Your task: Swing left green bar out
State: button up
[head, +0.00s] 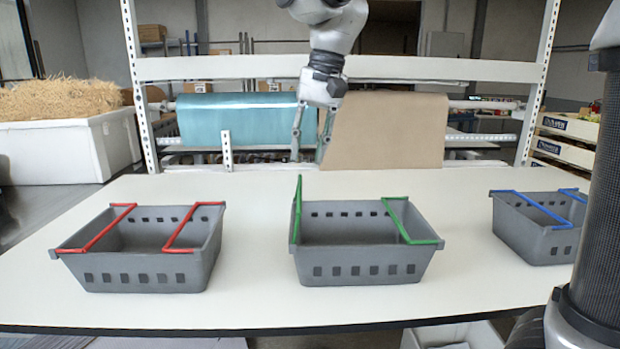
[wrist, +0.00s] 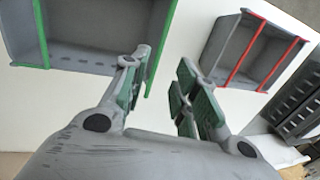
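The middle grey crate (head: 360,270) has two green bars. The left green bar (head: 297,208) is at the crate's left end, standing up above the rim rather than lying across the opening. The right green bar (head: 410,222) lies across the opening near the right end. My gripper (head: 310,152) is open and empty, above and behind the crate's back left corner. In the wrist view my gripper (wrist: 160,70) is open; the left green bar (wrist: 162,50) runs along the crate's edge, its lower end beside one finger. Contact between them cannot be told.
A grey crate with red bars (head: 140,270) is on the left; one with blue bars (head: 540,235) is at the right. White table (head: 250,290) is clear between crates. Behind stand a rack with a teal roll (head: 230,120) and a brown paper roll (head: 390,130).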

aim_at(300, 190)
jog(key=x, duration=0.7)
jog(key=shift+f, duration=0.25)
grip_shut()
